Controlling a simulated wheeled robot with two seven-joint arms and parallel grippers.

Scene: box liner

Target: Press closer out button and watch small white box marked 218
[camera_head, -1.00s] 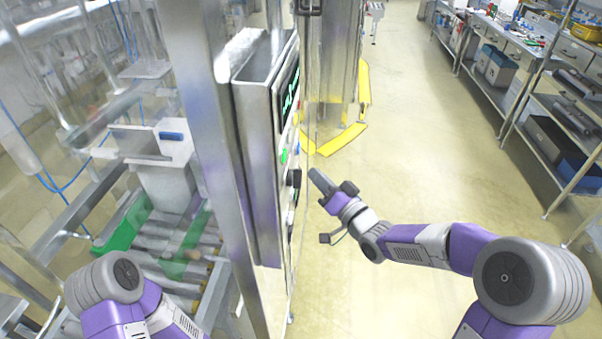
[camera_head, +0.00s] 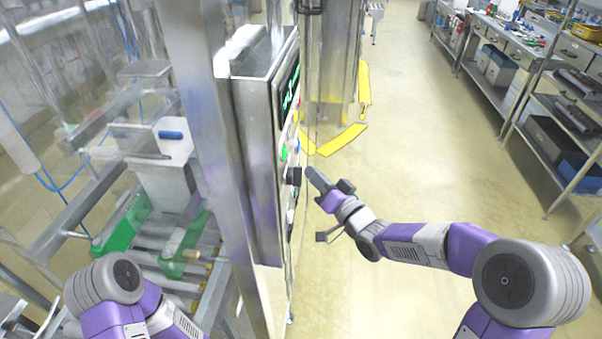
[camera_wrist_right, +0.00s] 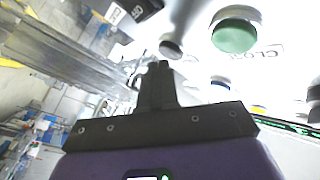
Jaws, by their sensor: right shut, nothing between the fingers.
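The control panel (camera_head: 266,150) stands upright left of my right gripper (camera_head: 312,174), its face edge-on in the head view. A round green button (camera_head: 284,153) is on it. In the right wrist view a large green button (camera_wrist_right: 235,32) has a partly hidden label (camera_wrist_right: 264,53) starting "CLO". My right gripper (camera_wrist_right: 157,75) is shut and empty, close to the panel; contact cannot be told. In the head view its tip is near a black knob (camera_head: 293,176). My left gripper is out of view. I cannot make out a small white box marked 218.
A metal post (camera_head: 215,140) stands beside the panel. Behind it is a machine with rollers (camera_head: 190,262), green guides (camera_head: 120,232) and a blue handle (camera_head: 171,134). Yellow floor strips (camera_head: 342,139) lie beyond. Shelving (camera_head: 560,120) lines the right; the floor between is clear.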

